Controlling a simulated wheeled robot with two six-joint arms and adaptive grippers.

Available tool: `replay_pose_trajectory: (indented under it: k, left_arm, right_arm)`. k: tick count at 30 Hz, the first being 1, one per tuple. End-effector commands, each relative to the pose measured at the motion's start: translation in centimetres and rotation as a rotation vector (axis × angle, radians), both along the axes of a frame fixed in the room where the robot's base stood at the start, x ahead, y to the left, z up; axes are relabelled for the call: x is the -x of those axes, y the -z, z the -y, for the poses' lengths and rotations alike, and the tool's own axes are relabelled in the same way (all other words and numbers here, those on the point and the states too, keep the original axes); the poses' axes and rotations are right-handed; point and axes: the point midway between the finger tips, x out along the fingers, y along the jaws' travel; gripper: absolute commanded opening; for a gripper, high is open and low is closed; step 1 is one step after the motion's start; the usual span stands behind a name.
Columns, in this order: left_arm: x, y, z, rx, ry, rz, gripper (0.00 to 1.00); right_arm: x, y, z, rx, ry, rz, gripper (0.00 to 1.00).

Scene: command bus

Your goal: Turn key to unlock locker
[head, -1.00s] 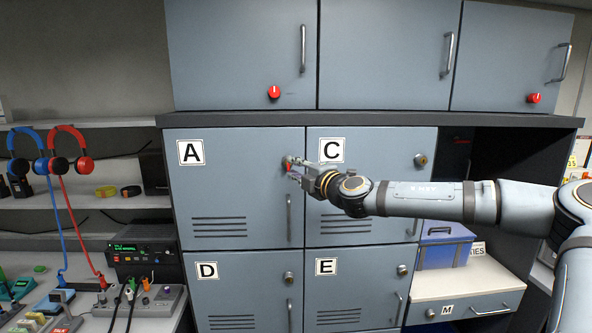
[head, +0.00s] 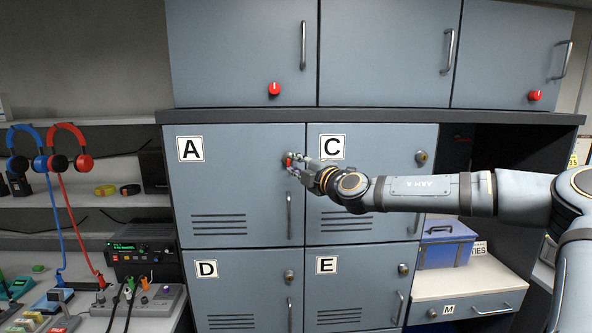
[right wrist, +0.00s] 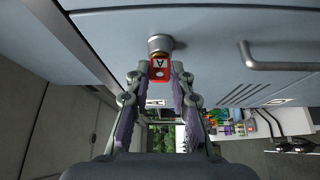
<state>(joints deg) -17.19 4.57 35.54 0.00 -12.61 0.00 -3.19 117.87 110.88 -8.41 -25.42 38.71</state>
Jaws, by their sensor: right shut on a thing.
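Locker A (head: 240,190) is a closed grey-blue door with a lock at its upper right, partly hidden by my right gripper in the head view. In the right wrist view the round metal lock (right wrist: 160,43) shows, with a red key (right wrist: 159,69) marked A in front of it. The key appears to sit in the lock. My right gripper (right wrist: 160,76) is shut on the red key, its fingertips on either side of it. It also shows in the head view (head: 292,162) at the lock. My left gripper is not in view.
Locker C (head: 375,185) is beside A, with lockers D (head: 235,290) and E (head: 350,290) below. Locker A's vertical handle (head: 289,215) is just under the gripper. A shelf with headphones (head: 70,150) and a bench of devices (head: 140,300) stand at the left.

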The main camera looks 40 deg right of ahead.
Motion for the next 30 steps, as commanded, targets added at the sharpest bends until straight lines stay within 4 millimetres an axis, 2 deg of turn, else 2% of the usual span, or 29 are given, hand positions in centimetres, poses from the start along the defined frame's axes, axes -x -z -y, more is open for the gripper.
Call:
replay_pose_trajectory:
  k: [30]
  left_arm:
    - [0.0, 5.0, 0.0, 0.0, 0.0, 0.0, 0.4]
  right_arm:
    - [-0.1, 0.6, 0.0, -0.209, 0.0, 0.129, 0.0]
